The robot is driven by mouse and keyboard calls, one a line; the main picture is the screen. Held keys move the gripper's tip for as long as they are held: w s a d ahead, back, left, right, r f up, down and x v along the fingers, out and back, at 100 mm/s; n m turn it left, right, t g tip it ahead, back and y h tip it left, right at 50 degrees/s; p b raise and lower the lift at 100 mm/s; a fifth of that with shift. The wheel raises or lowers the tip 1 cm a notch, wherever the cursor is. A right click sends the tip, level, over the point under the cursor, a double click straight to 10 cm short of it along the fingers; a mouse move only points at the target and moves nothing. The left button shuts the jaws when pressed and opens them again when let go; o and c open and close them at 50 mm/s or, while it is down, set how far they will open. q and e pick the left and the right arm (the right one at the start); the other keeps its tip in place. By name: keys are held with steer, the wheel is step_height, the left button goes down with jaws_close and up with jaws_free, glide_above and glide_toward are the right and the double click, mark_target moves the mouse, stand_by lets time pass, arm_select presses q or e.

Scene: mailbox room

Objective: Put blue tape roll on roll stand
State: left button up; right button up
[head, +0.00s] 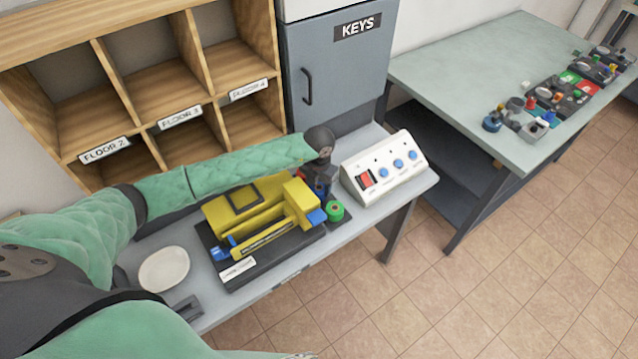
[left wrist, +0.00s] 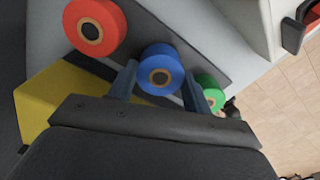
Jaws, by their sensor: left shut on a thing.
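My left gripper (left wrist: 159,88) is shut on the blue tape roll (left wrist: 158,55), with one finger on each side of it in the left wrist view. A red roll (left wrist: 93,25) is to the left and a green roll (left wrist: 208,88) to the right, close beside the right finger. All three appear over a dark grey strip (left wrist: 185,30), seemingly the roll stand; I cannot tell whether the blue roll touches it. In the head view my left gripper (head: 319,186) is beside the green roll (head: 335,210), and the arm's wrist covers most of the stand.
A yellow machine (head: 245,209) on a dark base stands just left of my gripper. A white control box (head: 385,168) with blue knobs is to the right. Wooden pigeonholes (head: 150,75) and a grey key cabinet (head: 340,85) rise behind. A white dish (head: 164,268) lies at left.

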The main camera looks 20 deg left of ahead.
arm_select(q)
steer(key=shift+f, duration=0.35)
arm_select(e)
steer(key=shift+s+d+f, duration=0.1)
steer(key=shift+s, duration=0.35)
arm_select(q)
steer(key=shift+f, duration=0.1)
arm_select(e)
steer(key=shift+w, duration=0.2)
arm_select(q)
steer(key=o, duration=1)
